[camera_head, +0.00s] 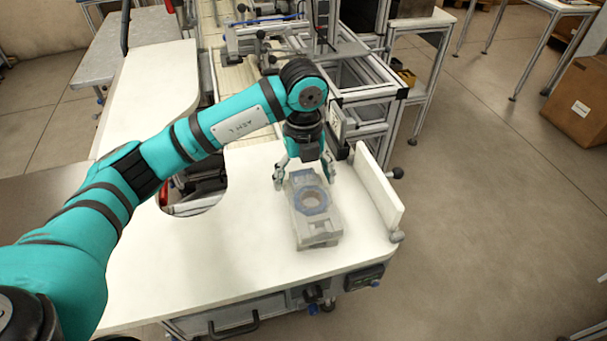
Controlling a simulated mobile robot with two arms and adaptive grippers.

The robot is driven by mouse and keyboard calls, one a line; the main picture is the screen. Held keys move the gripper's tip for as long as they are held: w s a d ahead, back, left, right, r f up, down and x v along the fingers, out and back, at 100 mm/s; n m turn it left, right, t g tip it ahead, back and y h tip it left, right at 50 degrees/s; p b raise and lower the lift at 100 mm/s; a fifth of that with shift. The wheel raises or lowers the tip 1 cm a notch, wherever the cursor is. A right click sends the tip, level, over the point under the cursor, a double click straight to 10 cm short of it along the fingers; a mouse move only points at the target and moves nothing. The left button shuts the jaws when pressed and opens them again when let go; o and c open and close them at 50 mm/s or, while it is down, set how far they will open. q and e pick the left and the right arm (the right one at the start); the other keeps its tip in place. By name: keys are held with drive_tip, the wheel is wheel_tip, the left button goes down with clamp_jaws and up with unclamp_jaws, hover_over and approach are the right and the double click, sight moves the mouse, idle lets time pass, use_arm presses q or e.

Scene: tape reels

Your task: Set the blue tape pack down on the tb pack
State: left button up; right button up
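The blue tape pack (311,198) is a pale blue ring-shaped reel with a round hole in its middle. It lies on top of the tb pack (317,236), a grey box-like block on the white table near its right end. My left gripper (305,180) points down at the far end of the pack, its two fingers spread wide on either side of it. I see a gap between the fingers and the reel, though the far edge is partly behind the gripper. My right gripper is not in view.
The white table (230,250) has clear room left of the pack. An upright white panel (379,188) stands along the table's right edge. A round cutout (197,204) opens in the table at the left. Metal framing and a conveyor stand behind.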

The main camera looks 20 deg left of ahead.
use_arm(q)
drive_tip(key=shift+r, duration=0.15)
drive_tip(key=shift+r, duration=0.2)
wheel_tip(320, 180, up, 12)
drive_tip(key=b, duration=0.1)
drive_tip(key=shift+f+b, duration=0.25)
drive_tip(key=shift+b, duration=0.1)
